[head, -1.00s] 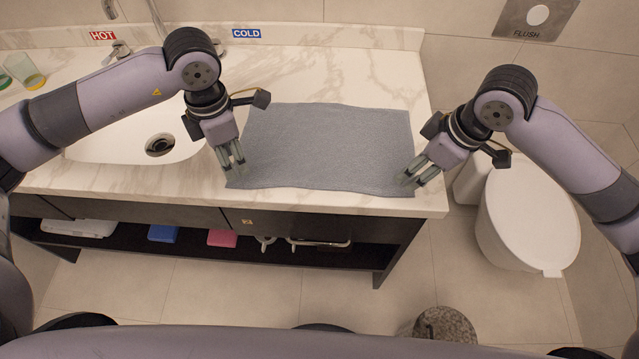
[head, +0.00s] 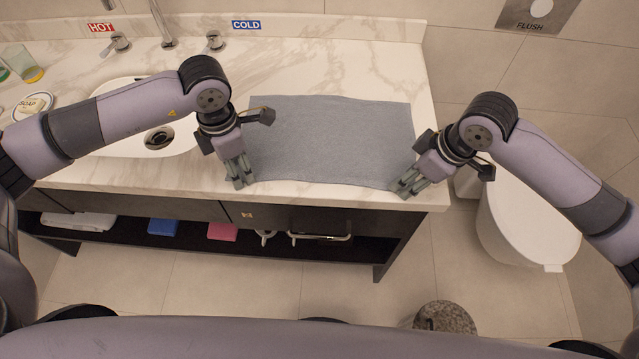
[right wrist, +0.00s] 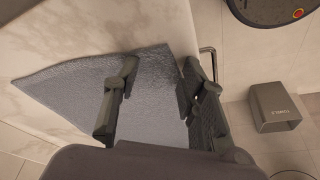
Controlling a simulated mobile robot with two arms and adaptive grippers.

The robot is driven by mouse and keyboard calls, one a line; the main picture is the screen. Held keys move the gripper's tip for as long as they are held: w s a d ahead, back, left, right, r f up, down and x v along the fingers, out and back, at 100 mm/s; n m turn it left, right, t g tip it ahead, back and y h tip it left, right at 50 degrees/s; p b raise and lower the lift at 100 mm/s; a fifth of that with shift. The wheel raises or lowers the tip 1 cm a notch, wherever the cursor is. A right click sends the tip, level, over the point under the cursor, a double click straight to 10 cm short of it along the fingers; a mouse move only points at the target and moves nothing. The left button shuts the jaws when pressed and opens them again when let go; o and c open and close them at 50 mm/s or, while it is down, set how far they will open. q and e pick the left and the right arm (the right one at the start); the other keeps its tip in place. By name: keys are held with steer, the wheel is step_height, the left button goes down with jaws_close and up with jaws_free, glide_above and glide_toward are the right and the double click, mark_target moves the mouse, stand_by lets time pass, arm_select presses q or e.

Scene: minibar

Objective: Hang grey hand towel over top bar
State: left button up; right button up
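The grey hand towel (head: 330,140) lies flat on the marble counter, its front edge along the counter's front. My left gripper (head: 240,183) is at its front left corner, pointing down; whether its fingers are apart or shut is unclear. My right gripper (head: 408,190) is at the front right corner. In the right wrist view its fingers (right wrist: 160,75) are apart, with the towel (right wrist: 75,88) reaching between them. I cannot tell whether other bars exist.
The sink (head: 115,130) is at left on the counter (head: 350,60), with taps behind it. A toilet (head: 525,220) stands at right. Under the counter is a shelf with a blue item (head: 163,227) and a pink item (head: 222,231).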

arm_select(q)
steer(key=shift+s+f, duration=0.1)
steer(key=shift+f, duration=0.05)
jaws_close()
arm_select(e)
steer(key=shift+f, duration=0.1)
jaws_close()
stand_by(0.9)
